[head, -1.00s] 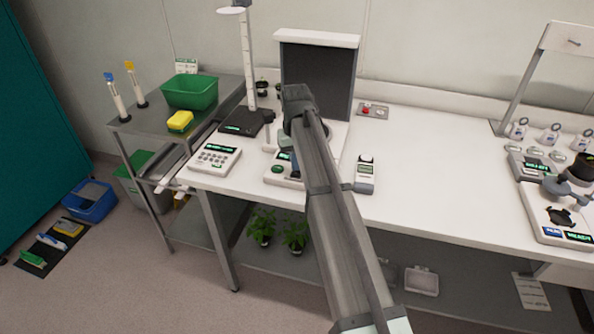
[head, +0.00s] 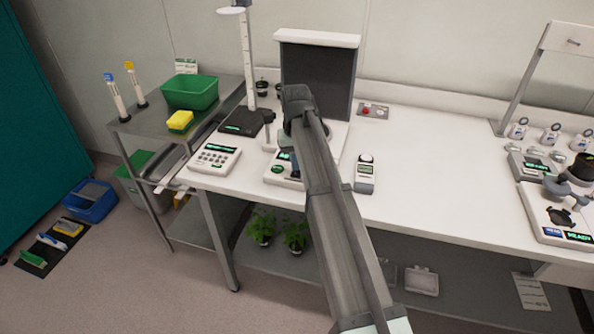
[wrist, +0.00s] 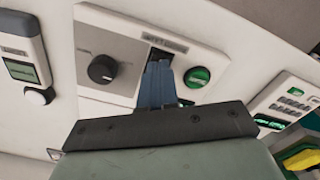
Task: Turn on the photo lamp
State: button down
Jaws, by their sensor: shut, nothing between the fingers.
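The photo stand has a dark backdrop (head: 318,78) under a white top bar (head: 318,38), which I take for the photo lamp. Its control panel (head: 272,180) is at the front of its base, partly hidden by my arm. In the wrist view the panel carries a black knob (wrist: 102,69), a round green button (wrist: 197,77) and a dark display mostly behind my fingers. My gripper (wrist: 158,72) is shut and empty, its blue fingertips over the display, between knob and button. I cannot tell whether it touches the panel. Whether the lamp is lit is unclear.
A handheld meter (head: 365,178) lies right of my arm, and a keypad device (head: 215,157) to the left. A dark-based scale with a tall post (head: 247,65) stands behind the keypad.

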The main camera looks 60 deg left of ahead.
jog(key=shift+f, duration=0.85)
dwell(0.6)
jog(key=shift+r, duration=3.55)
